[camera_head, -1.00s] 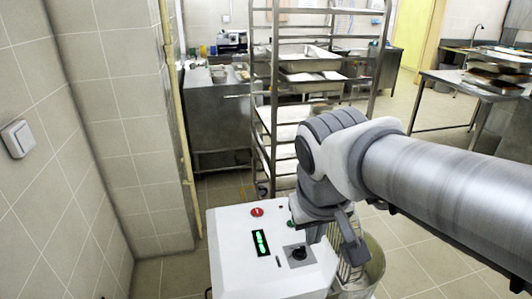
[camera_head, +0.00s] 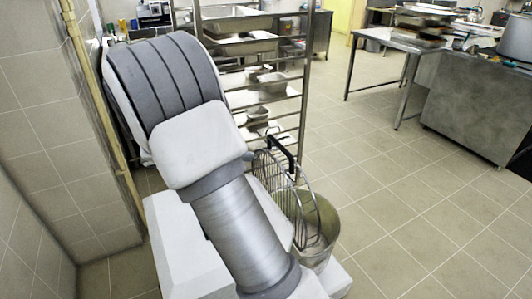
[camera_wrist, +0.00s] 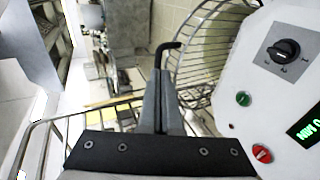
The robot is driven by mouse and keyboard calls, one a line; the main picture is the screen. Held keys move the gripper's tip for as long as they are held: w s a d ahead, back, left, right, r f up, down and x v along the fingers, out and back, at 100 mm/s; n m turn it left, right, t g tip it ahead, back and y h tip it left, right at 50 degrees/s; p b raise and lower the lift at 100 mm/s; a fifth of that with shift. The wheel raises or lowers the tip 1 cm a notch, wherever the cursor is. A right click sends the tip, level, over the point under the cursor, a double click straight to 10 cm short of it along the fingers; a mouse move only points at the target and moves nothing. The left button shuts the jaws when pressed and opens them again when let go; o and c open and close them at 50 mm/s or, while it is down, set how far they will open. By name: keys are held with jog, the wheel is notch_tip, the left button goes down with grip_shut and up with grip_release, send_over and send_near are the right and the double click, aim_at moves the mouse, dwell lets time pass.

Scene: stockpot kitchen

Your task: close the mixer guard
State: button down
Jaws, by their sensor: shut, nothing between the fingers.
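The mixer's wire guard (camera_head: 282,195) stands raised on edge at the near-left side of the steel bowl (camera_head: 326,240), with a black bent handle (camera_head: 284,148) at its top. My arm hides part of the guard and most of the white mixer body (camera_head: 165,240). In the wrist view the guard's curved wires (camera_wrist: 205,45) show beyond my gripper (camera_wrist: 160,75). The gripper is shut and empty, its fingertips beside the black handle (camera_wrist: 166,48) and overlapping it in the picture. I cannot tell whether they touch.
The control panel with a dial (camera_wrist: 284,50), green button (camera_wrist: 243,99) and red button (camera_wrist: 262,154) lies right of my gripper. A tall rack (camera_head: 305,80) stands behind the mixer. Open tiled floor (camera_head: 410,200) lies to the right.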

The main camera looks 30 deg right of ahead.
jog(key=w+f, duration=0.1)
jog(key=b, duration=0.1)
send_near(288, 155)
jog(key=shift+t+h, duration=0.3)
jog(key=x, duration=0.6)
jog(key=shift+s+d+f, duration=0.1)
jog(key=shift+d+f, duration=0.15)
jog(key=shift+f, duration=0.25)
